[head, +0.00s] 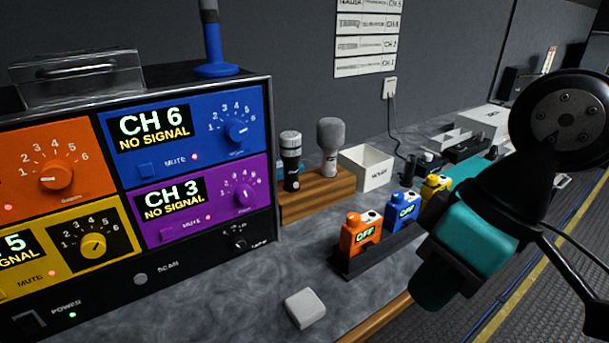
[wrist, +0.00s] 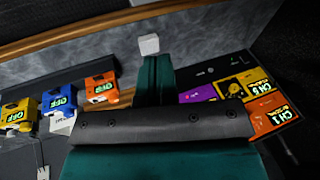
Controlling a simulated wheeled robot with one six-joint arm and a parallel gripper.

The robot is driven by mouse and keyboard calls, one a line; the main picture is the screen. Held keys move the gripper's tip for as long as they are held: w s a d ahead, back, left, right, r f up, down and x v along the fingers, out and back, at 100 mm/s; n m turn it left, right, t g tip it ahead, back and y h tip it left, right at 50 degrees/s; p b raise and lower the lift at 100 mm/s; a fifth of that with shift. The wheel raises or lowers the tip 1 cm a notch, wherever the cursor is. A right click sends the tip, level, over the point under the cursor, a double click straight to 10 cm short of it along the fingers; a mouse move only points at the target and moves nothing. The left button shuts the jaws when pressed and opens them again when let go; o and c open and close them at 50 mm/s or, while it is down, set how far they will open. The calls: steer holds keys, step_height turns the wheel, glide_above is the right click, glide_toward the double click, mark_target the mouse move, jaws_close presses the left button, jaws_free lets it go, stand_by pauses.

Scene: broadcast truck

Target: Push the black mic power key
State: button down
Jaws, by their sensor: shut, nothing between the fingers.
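The black mic (head: 290,168) stands upright at the left of a wooden stand, close to the right side of the receiver rack. It has a silver-ringed head. A small pale mark shows low on its body; I cannot make out the power key clearly. A grey mic (head: 330,145) stands beside it on the right. My gripper (wrist: 158,62) shows in the wrist view with its teal fingers together and empty, apart from the mics. In the head view my arm is at the right, and the fingertips cannot be made out there. The mics do not show in the wrist view.
The receiver rack (head: 140,272) fills the left. A white box (head: 366,168) is right of the wooden stand (head: 318,197). Orange (head: 361,236), blue (head: 402,209) and yellow packs stand in a dark holder. A white block (head: 305,308) lies near the counter's front edge.

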steer(key=w+a+r+m+t+y+p, duration=0.1)
steer(key=w+a+m+t+y+p, duration=0.15)
steer(key=w+m+p, duration=0.35)
steer(key=w+a+r+m+t+y+p, duration=0.15)
steer(key=w+a+p, duration=0.25)
steer(key=w, duration=0.4)
steer(key=w+d+f+m+t+p, duration=0.1)
steer(key=w+f+m+t+p, duration=0.1)
steer(key=w+m, duration=0.1)
steer(key=w+d+f+m+t+h+p, duration=0.1)
steer(key=w+d+f+m+t+p, duration=0.1)
steer(key=w+m+p, duration=0.1)
steer(key=w+d+f+m+t+h+p, duration=0.1)
steer(key=w+m+t+p, duration=0.1)
steer(key=w+m, duration=0.2)
steer(key=shift+d+f+m+p, duration=0.25)
steer(key=shift+f+m+p, duration=0.15)
steer(key=shift+m, duration=0.45)
steer(key=shift+d+f+t+h, duration=0.2)
steer(key=shift+t+h, duration=0.1)
steer(key=shift+h, duration=0.1)
steer(key=shift+w, duration=0.1)
